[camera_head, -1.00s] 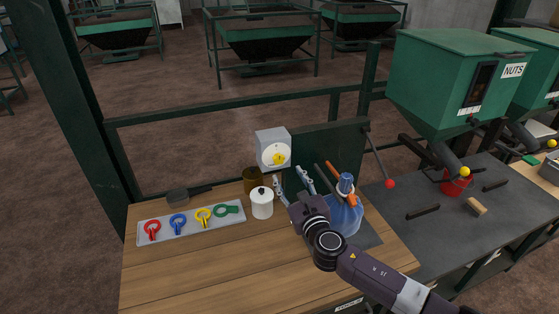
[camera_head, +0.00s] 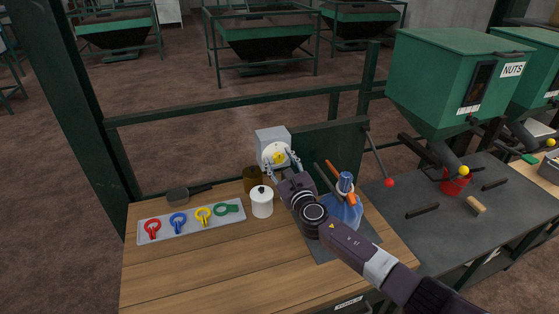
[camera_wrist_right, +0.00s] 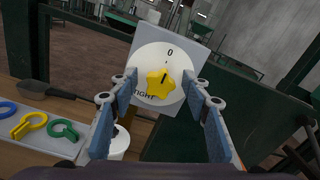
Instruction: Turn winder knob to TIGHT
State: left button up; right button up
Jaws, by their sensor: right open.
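The winder box (camera_head: 272,135) is a grey box with a white round dial (camera_wrist_right: 146,60) on its front, above the back of the wooden bench. A yellow star-shaped knob (camera_wrist_right: 160,83) sits on the dial; it also shows in the head view (camera_head: 279,158). The dial reads 0 at the top and TIGHT at the lower left. The knob's dark mark points up, slightly right, towards the 0. My right gripper (camera_head: 281,163) is open in front of the dial. In the wrist view its two fingers stand either side of the knob, apart from it. My left gripper is out of view.
A white lidded pot (camera_head: 262,204) and a brown jar (camera_head: 252,180) stand left of my right gripper. A tray (camera_head: 185,233) of coloured key-like pieces lies further left. A blue bag (camera_head: 347,212) with an orange-handled tool stands to the right, near a green panel.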

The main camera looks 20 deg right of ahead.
jog(key=c, duration=1.2)
